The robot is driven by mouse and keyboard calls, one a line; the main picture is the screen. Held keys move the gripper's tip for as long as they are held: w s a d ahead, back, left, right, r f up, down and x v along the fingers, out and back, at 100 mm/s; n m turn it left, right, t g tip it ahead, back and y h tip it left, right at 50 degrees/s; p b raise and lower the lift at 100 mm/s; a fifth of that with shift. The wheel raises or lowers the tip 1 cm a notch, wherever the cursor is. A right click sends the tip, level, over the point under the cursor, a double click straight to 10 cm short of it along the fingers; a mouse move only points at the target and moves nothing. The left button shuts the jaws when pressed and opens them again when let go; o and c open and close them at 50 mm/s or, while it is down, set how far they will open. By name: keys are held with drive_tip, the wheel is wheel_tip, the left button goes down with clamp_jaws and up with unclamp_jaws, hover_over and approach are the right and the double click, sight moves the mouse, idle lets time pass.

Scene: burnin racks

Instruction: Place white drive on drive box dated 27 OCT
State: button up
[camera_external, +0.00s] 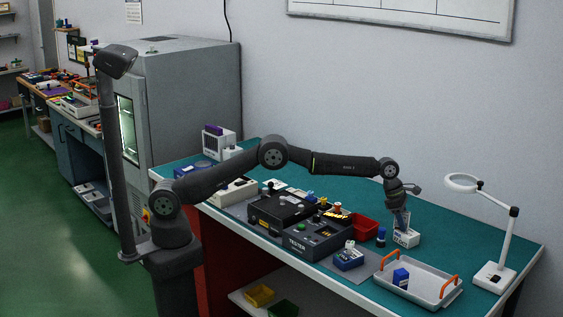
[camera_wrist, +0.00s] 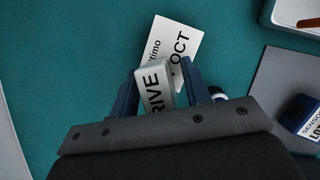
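The white drive (camera_wrist: 154,88), with DRIVE lettered on it, stands between the fingers of my gripper (camera_wrist: 160,84) in the wrist view. The left finger is close against it; a narrow gap shows at the right finger, so the fingers look open around it. A white labelled surface with "OCT" (camera_wrist: 181,48) lies beyond the drive; the drive hides part of its date. In the external view my gripper (camera_external: 402,216) points down over a small white box (camera_external: 406,239) on the right part of the bench. Whether the drive rests on that box cannot be told.
A grey tray (camera_external: 425,291) with orange handles and a blue item stands in front. A blue box (camera_external: 348,256), a dark bottle (camera_external: 381,236), a red bin (camera_external: 361,227) and the tester (camera_external: 318,243) are to the left. A lamp (camera_external: 494,275) stands to the right.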

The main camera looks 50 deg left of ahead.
sight(404, 212)
drive_tip(key=v, duration=1.2)
drive_tip(key=shift+s, duration=0.1)
drive_tip(key=x, duration=1.2)
drive_tip(key=shift+f, duration=0.2)
wheel_tip(404, 212, up, 3)
drive_tip(key=shift+f, duration=0.1)
drive_tip(key=shift+r, duration=0.4)
